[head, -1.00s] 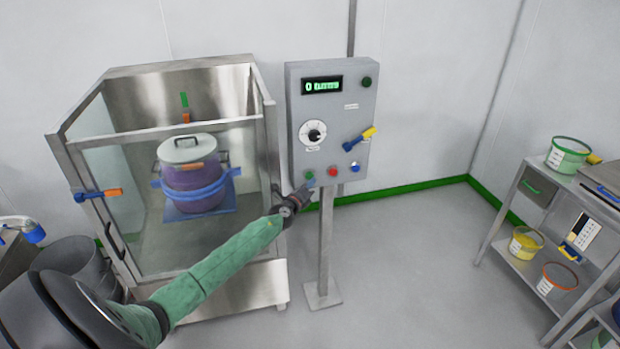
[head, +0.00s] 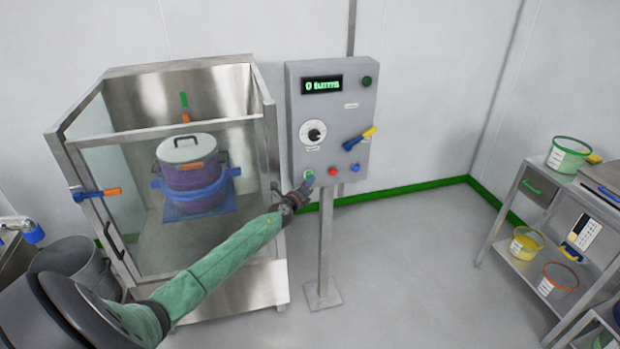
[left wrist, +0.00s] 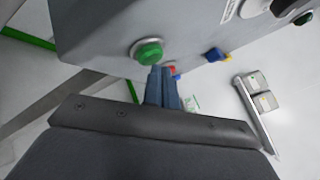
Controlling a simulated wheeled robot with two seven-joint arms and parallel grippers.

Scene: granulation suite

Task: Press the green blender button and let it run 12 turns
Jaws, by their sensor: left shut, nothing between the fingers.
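The grey control panel (head: 363,112) stands on a post, and its display (head: 322,86) reads "0 turns". The green button (head: 309,175) is at the panel's lower left, and it also shows large in the left wrist view (left wrist: 149,52). My left gripper (head: 306,187) is shut and empty just below the green button. In the left wrist view its blue fingertips (left wrist: 161,74) are close to the button's lower right edge; I cannot tell whether they touch it. The blender's lidded drum (head: 190,172) sits strapped in blue inside the clear-walled guard (head: 115,150). My right gripper is not in view.
A red button (head: 332,171) and a blue button (head: 355,168) are right of the green one. A yellow and blue handle (head: 358,140) and a dial (head: 312,132) are above. A steel shelf cart (head: 523,258) with tubs stands at the right. The floor between is clear.

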